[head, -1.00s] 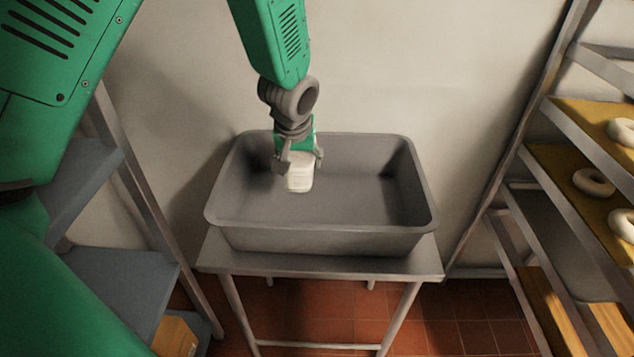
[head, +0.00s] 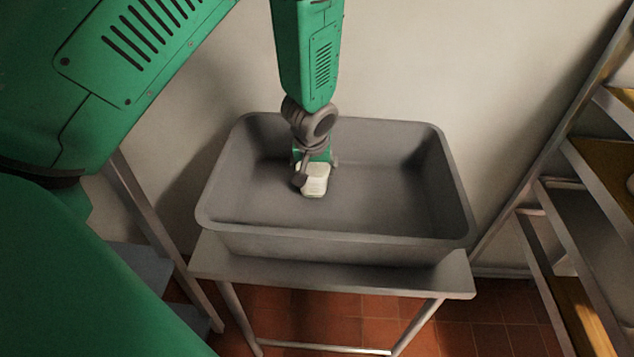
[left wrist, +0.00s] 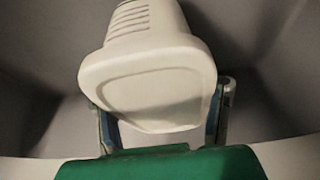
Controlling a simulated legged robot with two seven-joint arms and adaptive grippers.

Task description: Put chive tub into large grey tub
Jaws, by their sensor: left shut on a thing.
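The chive tub (head: 314,180) is a small white tub with rounded corners. My left gripper (head: 316,167) is shut on it and points down inside the large grey tub (head: 420,237). The chive tub also shows large between the fingers in the left wrist view (left wrist: 150,80). In the head view it is inside the grey tub's outline, below the rim, near the middle left. I cannot tell whether it touches the floor of the grey tub. My right gripper is not in view.
The grey tub stands on a metal table (head: 330,276). A wall is close behind it. A rack with shelves (head: 575,225) stands at the right, and another rack (head: 150,265) at the left. The rest of the grey tub's inside looks empty.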

